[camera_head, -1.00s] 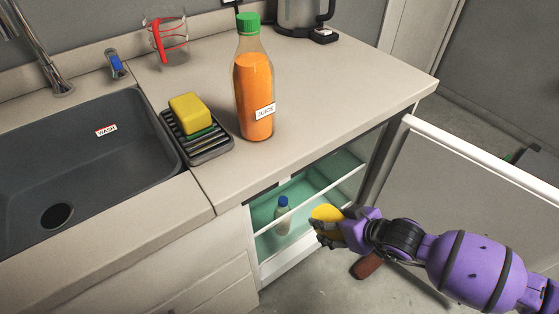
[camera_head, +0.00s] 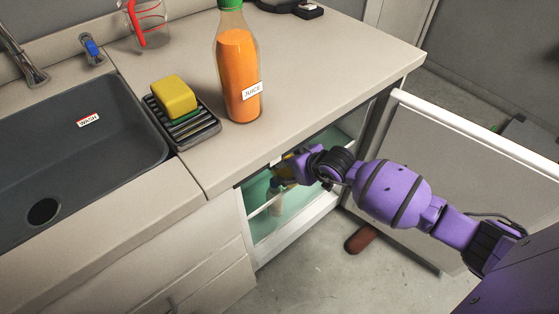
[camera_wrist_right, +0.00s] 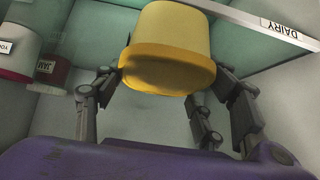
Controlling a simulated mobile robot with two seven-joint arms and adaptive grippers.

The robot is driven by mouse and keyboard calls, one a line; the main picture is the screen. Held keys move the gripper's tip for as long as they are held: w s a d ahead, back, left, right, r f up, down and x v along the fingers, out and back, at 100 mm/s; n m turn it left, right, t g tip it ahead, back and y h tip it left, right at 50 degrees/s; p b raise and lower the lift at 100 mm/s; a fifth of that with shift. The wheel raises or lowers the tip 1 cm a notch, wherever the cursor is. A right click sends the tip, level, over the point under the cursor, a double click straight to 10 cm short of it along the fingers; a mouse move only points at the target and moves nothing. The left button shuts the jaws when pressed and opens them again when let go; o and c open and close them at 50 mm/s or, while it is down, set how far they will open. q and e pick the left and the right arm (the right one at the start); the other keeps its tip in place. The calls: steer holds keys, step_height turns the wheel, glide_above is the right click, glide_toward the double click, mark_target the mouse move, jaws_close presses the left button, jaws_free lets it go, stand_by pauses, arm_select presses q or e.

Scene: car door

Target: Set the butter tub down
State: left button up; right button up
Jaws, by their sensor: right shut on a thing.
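The yellow butter tub (camera_wrist_right: 170,45) fills the upper middle of the right wrist view, between the fingers of my right gripper (camera_wrist_right: 172,82), which is shut on it. In the head view my right gripper (camera_head: 286,170) reaches into the open, green-lined fridge (camera_head: 268,226) under the counter. There only a little yellow of the tub shows, mostly hidden by the gripper. Whether the tub touches a shelf cannot be told. A shelf edge labelled DAIRY (camera_wrist_right: 280,27) runs beside it at upper right. My left gripper is not in view.
In the wrist view a red jam jar (camera_wrist_right: 50,75) and another labelled container (camera_wrist_right: 15,50) stand at left. A bottle (camera_head: 277,192) stands in the fridge near my gripper. The open fridge door (camera_head: 450,170) is at right; a juice bottle (camera_head: 240,80) stands on the counter.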

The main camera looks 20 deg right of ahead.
steer(key=w, duration=0.1)
steer(key=w+a, duration=0.1)
steer(key=w, duration=0.1)
steer(key=shift+w+a, duration=0.1)
steer(key=shift+a, duration=0.1)
steer(key=shift+f, duration=0.6)
steer(key=shift+d+f, duration=0.1)
steer(key=shift+f, duration=0.15)
steer(key=o, duration=1.4)
